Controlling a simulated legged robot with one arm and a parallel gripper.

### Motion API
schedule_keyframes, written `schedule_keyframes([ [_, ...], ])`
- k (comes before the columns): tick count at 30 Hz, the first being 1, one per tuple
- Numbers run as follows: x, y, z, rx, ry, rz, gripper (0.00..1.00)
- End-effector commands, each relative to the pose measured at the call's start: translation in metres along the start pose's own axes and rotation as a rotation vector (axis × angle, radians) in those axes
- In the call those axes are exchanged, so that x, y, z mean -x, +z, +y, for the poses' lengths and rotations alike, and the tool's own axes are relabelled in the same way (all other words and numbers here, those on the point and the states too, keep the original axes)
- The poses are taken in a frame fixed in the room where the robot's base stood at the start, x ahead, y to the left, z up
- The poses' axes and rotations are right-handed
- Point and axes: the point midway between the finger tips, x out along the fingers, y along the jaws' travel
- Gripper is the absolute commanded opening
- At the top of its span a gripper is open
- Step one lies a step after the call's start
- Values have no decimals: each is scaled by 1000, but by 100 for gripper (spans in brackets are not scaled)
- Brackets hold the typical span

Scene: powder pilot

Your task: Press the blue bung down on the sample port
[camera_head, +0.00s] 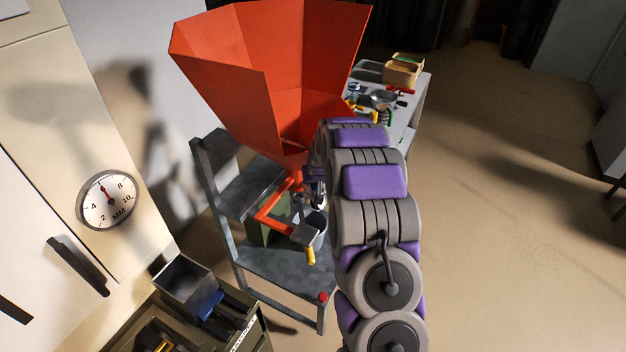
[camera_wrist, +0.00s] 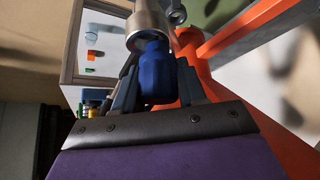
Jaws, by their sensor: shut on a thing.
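The blue bung (camera_wrist: 158,72) is between the fingers of my gripper (camera_wrist: 157,85) in the wrist view. The fingers are shut on it from both sides. Its narrower end meets the open end of a metal cylinder (camera_wrist: 149,20), which looks like the sample port. I cannot tell how deep the bung sits in it. In the head view my gripper (camera_head: 316,188) is beside the orange pipework under the red-orange hopper (camera_head: 270,60). There the arm hides most of the gripper, and the bung cannot be made out.
A grey metal stand (camera_head: 270,275) carries the hopper. An orange bracket with a yellow-tipped handle (camera_head: 310,256) sticks out close to my arm. A table (camera_head: 418,95) with bins and small items stands behind. A cabinet with a dial (camera_head: 107,200) is at left. The floor at right is open.

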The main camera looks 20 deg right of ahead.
Motion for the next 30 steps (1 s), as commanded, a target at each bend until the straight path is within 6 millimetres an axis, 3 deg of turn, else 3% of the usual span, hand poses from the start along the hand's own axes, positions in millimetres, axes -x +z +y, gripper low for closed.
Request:
schedule_keyframes([
  [1, -9, 19, 3, -1, -1, -40, 0],
  [14, -12, 27, 2, 0, -1, -51, 0],
  [15, -12, 27, 2, 0, -1, -51, 43],
  [24, -8, 20, 0, 0, 1, -35, 70],
  [30, -4, 18, 0, 0, 1, -28, 70],
])
